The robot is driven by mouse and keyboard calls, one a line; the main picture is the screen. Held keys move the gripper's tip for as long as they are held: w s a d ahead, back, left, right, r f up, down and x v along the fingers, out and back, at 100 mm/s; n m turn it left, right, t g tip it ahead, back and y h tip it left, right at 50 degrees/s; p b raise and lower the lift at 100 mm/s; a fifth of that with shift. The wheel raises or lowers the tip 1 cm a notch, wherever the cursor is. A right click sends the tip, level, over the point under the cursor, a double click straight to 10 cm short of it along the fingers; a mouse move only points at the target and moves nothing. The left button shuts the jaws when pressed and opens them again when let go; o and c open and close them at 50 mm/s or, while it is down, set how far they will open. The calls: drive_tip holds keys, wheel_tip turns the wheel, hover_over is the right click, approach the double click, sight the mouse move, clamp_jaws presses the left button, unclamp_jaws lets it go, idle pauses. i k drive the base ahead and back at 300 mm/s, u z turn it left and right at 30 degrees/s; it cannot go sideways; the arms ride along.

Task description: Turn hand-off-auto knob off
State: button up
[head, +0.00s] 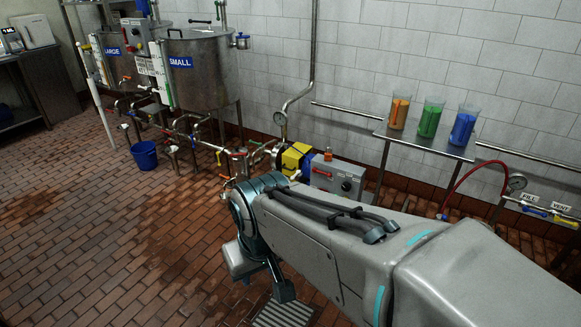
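A grey control box (338,177) stands low by the wall at the centre, right of a yellow and blue pump (295,158). It has a red handle (322,172) and a round dark knob (346,186) on its front. Another grey panel (137,37) with small controls is between the two tanks. The labels and the knob's setting are too small to read, so I cannot tell which is the hand-off-auto knob. My arm crosses the lower right and its far end bends downward near the centre. Its fingers cannot be made out clearly, and nothing held is visible.
Steel tanks marked LARGE (113,62) and SMALL (197,70) stand at the back left with piping below. A blue bucket (144,155) is on the floor. The brick floor (110,250) at left is clear.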

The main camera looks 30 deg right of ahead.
sight(346, 186)
drive_tip(key=i, duration=1.1)
drive_tip(key=z, duration=1)
drive_tip(key=i, duration=0.7)
drive_tip(key=z, duration=0.5)
